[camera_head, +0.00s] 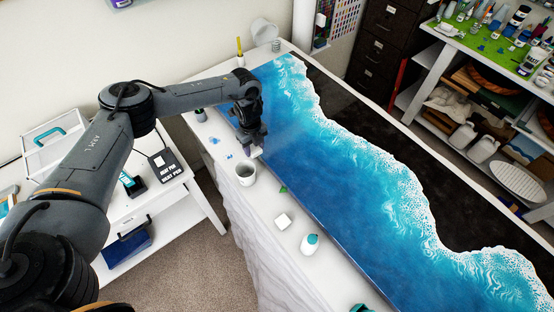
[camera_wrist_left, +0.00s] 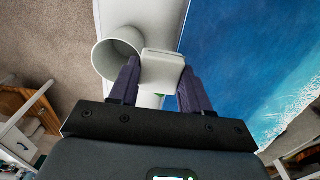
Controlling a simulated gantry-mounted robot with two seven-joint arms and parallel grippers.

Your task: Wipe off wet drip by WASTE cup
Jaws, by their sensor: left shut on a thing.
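My left gripper (camera_head: 250,148) is shut on a small white block-like pad (camera_wrist_left: 162,72), which shows between its dark fingers in the left wrist view (camera_wrist_left: 158,90). The pad is low over the white table strip, between a white cup and the blue resin panel's edge. The cup (camera_head: 245,173) stands upright just in front of the gripper, and it also shows in the left wrist view (camera_wrist_left: 118,50), close to the pad. I cannot read a label on it. Small blue spots (camera_head: 214,140) lie on the strip left of the gripper. Any drip under the pad is hidden. My right gripper is not in view.
The blue and white wave panel (camera_head: 340,190) fills the table's middle. A white cube (camera_head: 283,221), a teal-capped bottle (camera_head: 310,245) and a green piece (camera_head: 282,189) stand or lie along the near strip. A low side table (camera_head: 190,205) is at the left.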

